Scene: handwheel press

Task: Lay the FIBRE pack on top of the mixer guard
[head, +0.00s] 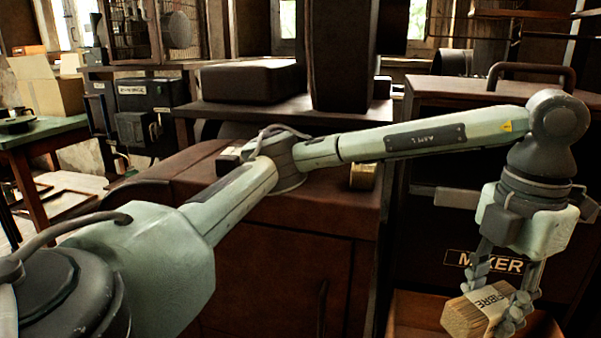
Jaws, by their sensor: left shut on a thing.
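The FIBRE pack (463,319) is a tan, bristly block with a pale label band reading FIBRE. My left gripper (497,300) is shut on it and holds it tilted, low at the right of the head view. Its fingers cover part of the pack. The mixer (455,228) is a dark brown housing behind my gripper, with a MIXER plate on its front. Its brown top (440,86), which looks like the guard, carries a dark bar handle and is above the pack's level in the picture. My forearm and wrist hide part of it. My right gripper is out of view.
An open brown crate (408,312) is below and behind the pack. A reddish-brown cabinet (275,265) stands left of the mixer, with a small tan block (362,178) on it, partly behind my arm. A green table with a cardboard box (48,88) is far left.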

